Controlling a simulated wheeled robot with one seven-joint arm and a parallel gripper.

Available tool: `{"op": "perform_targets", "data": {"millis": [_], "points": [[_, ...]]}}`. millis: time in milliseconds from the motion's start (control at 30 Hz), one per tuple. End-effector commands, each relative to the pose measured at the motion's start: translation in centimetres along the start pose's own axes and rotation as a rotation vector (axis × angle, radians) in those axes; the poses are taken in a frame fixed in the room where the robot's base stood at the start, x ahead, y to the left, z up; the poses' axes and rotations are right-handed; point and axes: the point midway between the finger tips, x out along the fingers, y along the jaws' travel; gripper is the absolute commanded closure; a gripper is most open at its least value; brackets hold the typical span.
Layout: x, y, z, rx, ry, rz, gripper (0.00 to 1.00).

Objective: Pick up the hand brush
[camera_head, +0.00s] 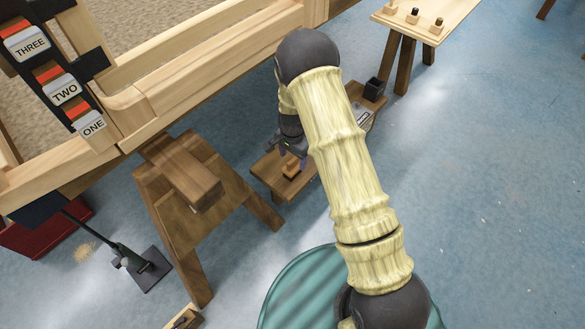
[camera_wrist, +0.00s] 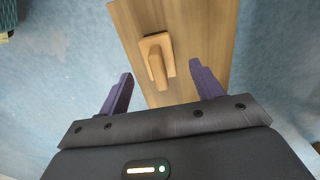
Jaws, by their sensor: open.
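A small light-wood piece (camera_wrist: 157,58) with a rounded, upright handle sits on a brown plank top. No bristles show on it, so I cannot tell whether it is the hand brush. It also shows in the head view (camera_head: 291,170) on a low bench. My gripper (camera_wrist: 160,88) is open and empty, with its two purple fingers on either side of the handle's near end in the picture. They look apart from it. In the head view my gripper (camera_head: 292,150) is just over the piece, partly hidden by my arm.
The low wooden bench (camera_head: 268,172) carries a dark box (camera_head: 374,88) at its far end. A sawhorse (camera_head: 225,205) with a wooden block stands left. A long-handled dark dustpan (camera_head: 148,270) is on the floor near sawdust (camera_head: 86,250). A peg table (camera_head: 440,12) stands at upper right.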

Motion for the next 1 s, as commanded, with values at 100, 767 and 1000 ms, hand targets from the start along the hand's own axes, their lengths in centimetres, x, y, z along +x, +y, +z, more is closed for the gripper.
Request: {"op": "perform_targets", "data": {"millis": [100,767,1000], "points": [[2.3,0.2,0.2,0.000,0.000,0.001,0.35],[3.7,0.0,0.3,-0.003,0.000,0.000,0.35],[3.7,0.0,0.3,-0.003,0.000,0.000,0.70]]}}
